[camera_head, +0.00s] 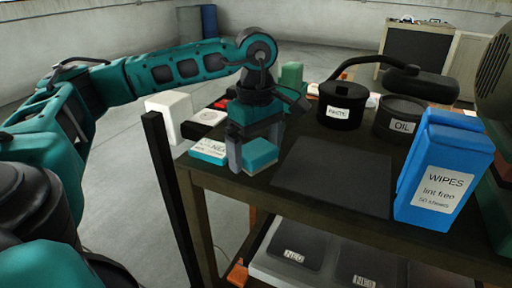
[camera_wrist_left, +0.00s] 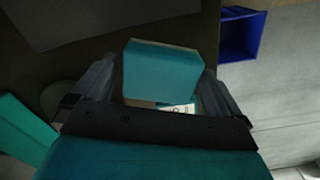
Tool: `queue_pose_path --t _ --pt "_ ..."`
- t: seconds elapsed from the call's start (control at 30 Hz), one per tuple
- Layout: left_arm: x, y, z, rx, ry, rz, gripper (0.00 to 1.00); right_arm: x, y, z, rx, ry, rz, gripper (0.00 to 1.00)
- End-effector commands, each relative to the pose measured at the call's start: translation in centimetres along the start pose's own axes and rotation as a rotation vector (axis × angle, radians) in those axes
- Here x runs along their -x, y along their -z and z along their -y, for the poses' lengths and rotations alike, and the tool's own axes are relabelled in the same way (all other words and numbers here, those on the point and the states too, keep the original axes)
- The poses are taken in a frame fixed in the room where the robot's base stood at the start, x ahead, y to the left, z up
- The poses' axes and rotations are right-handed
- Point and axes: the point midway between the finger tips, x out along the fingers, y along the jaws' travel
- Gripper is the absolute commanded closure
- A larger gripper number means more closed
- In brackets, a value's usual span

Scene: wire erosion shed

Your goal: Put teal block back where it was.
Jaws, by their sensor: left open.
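The teal block (camera_head: 260,154) is at the near left of the dark workbench, left of the black mat (camera_head: 335,178). Its teal top and a paler lower edge show. My left gripper (camera_head: 247,158) points down over it, fingers on either side. In the left wrist view the teal block (camera_wrist_left: 160,72) lies between the fingers of my left gripper (camera_wrist_left: 158,85). The gripper is open. I cannot tell what lies directly under the block. My right gripper is not in view.
A teal-and-white labelled box (camera_head: 208,151) stands just left of the gripper. Behind are a white box (camera_head: 170,112), a black PASTE pot (camera_head: 342,104) and an OIL tin (camera_head: 398,120). A blue WIPES box (camera_head: 443,170) stands at right. The mat is bare.

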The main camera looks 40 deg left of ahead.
Motion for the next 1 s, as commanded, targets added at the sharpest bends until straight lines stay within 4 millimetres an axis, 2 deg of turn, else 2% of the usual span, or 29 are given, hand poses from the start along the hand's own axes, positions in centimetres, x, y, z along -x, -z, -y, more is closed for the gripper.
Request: queue_pose_path --t 0.17,0.37,0.63,0.8,1.0 --pt "1.6 -0.1 -0.1 0.0 -0.004 0.002 0.0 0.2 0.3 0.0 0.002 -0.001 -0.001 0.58" --pt "5.8 -0.1 -0.1 -0.002 -0.004 0.002 0.0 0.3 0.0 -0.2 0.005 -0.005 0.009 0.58" --pt "11.2 0.0 0.0 0.0 -0.002 0.0 0.0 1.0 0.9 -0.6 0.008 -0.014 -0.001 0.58" --pt "12.3 0.0 0.0 0.0 0.0 0.001 0.0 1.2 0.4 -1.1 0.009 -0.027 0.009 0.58" --pt "12.3 0.0 0.0 -0.001 0.0 0.0 0.0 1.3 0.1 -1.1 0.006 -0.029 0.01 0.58"
